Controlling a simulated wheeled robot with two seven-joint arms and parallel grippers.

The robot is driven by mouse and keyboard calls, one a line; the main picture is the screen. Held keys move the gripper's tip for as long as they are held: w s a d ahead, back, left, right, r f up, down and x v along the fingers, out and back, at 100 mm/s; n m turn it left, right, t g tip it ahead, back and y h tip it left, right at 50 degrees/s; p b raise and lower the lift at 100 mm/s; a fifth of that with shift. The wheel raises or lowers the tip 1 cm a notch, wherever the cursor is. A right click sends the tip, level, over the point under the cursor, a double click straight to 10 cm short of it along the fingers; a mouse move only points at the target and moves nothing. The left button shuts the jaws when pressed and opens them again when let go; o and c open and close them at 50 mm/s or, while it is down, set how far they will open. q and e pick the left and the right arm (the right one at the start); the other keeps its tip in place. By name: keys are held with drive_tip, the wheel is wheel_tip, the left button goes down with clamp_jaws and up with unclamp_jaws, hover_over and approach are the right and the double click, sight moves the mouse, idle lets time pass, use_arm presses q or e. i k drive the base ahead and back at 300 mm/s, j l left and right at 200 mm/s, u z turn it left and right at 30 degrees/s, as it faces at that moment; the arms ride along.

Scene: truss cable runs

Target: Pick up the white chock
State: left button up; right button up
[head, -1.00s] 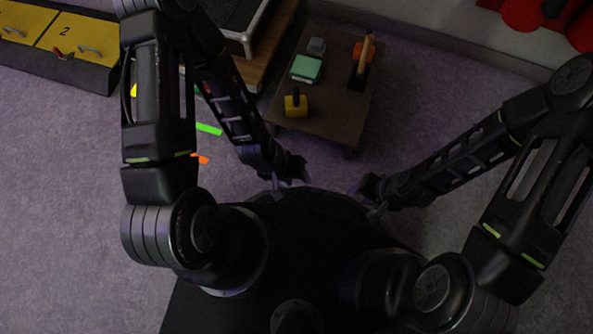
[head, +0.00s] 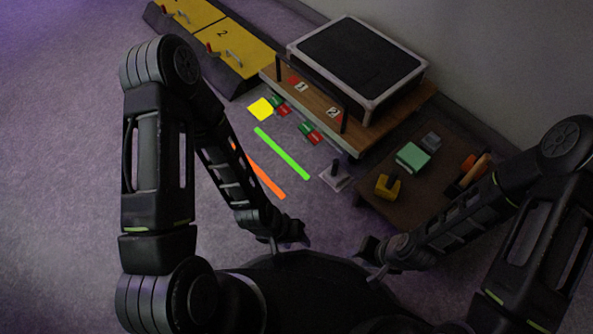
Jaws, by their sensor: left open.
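The white chock (head: 334,181) sits on the floor, a pale flat base with a dark upright handle, just left of the low brown table. My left gripper (head: 290,240) is open, below and to the left of the chock and apart from it. My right gripper (head: 371,266) is below the chock and to its right, also apart from it. It is too dark and small to tell whether its jaws are open.
The brown table (head: 405,207) holds a yellow block with a handle (head: 388,187), a green block (head: 412,156) and other items. A wooden platform with a dark-topped box (head: 358,60) stands behind. Green (head: 282,153) and orange (head: 262,175) strips mark the floor.

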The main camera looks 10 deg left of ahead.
sight(335, 174)
drive_tip(key=i+j+z, duration=0.1)
drive_tip(key=j, duration=0.3)
drive_tip(key=i+j, duration=0.25)
drive_tip(key=j, duration=0.15)
drive_tip(key=i+j+z, duration=0.15)
drive_tip(key=j, duration=0.25)
drive_tip(key=i+j, duration=0.1)
drive_tip(key=j, duration=0.3)
drive_tip(key=i+j+z, duration=0.15)
drive_tip(key=j, duration=0.25)
drive_tip(key=i+j+z, duration=0.1)
drive_tip(key=j, duration=0.35)
